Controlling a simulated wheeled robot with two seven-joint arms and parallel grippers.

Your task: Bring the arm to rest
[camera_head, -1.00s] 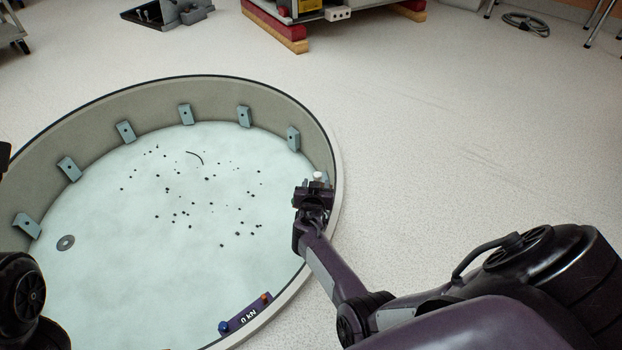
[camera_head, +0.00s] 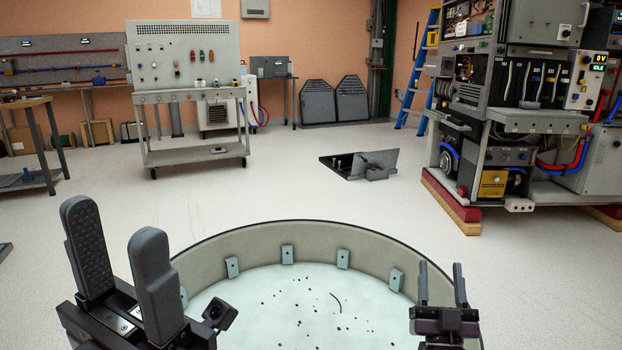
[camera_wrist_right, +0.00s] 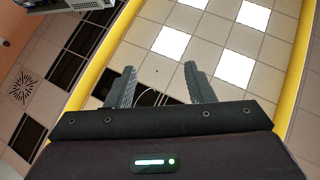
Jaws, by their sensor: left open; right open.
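My left gripper (camera_head: 118,235) stands upright at the lower left of the head view. Its two grey fingers are apart with nothing between them. My right gripper (camera_head: 441,278) is upright at the lower right, in front of the round tub's rim in the picture. Its thin fingers are also apart and empty. In the right wrist view the right gripper's fingers (camera_wrist_right: 160,80) are spread, with a tiled ceiling with bright light panels behind them. Most of both arms is out of view.
A round grey-walled tub (camera_head: 290,237) with a pale floor, dark specks and wall brackets lies ahead. A dark floor hatch (camera_head: 362,164), a wheeled test bench (camera_head: 195,97) and a large equipment rack (camera_head: 520,125) stand beyond. Floor between them is clear.

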